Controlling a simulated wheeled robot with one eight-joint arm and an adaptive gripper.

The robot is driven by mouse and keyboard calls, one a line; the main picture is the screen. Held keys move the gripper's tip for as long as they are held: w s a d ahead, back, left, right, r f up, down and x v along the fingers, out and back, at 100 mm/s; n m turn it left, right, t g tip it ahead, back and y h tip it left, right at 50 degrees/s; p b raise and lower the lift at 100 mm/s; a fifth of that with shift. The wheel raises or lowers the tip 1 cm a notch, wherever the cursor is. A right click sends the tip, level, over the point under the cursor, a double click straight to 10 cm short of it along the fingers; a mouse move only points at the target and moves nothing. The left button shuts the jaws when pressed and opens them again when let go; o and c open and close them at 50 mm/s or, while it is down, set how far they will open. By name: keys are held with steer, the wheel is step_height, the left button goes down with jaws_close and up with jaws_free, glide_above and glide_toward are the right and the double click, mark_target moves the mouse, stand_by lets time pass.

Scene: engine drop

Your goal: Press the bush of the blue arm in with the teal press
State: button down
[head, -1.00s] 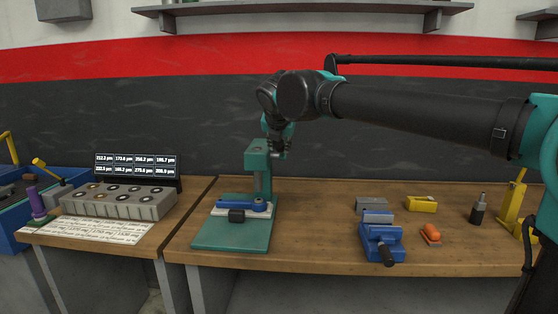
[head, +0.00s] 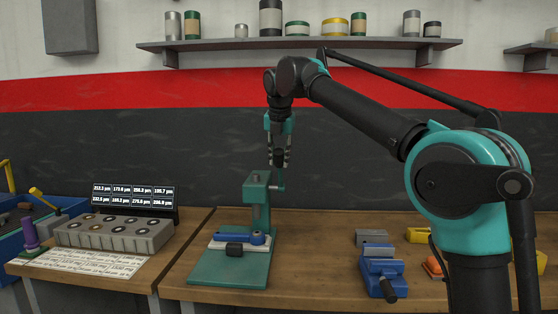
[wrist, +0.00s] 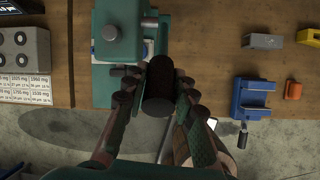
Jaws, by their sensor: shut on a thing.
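The teal press (head: 257,215) stands on the bench, its flat teal base (head: 215,275) reaching to the front edge. The blue arm (head: 246,238) lies on a light plate under the press head. A dark block (head: 234,249) is in front of it. I cannot make out the bush. My gripper (head: 279,160) is just above and right of the press head, shut on the dark grip of the press lever (head: 281,186). In the wrist view, the dark round grip (wrist: 158,85) sits between the fingers, and the press head (wrist: 120,28) hides most of the blue arm.
A blue vise (head: 382,275) and grey blocks (head: 373,240) stand to the right, with an orange item (head: 434,268) beyond. A grey block with round holes (head: 115,234) and a display (head: 134,195) stand on the left bench. The bench between press and vise is clear.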

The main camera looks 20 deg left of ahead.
steer(key=shift+w+r, duration=0.1)
steer(key=shift+w, duration=0.05)
steer(key=c, duration=1.2)
jaws_free()
steer(key=v, duration=1.2)
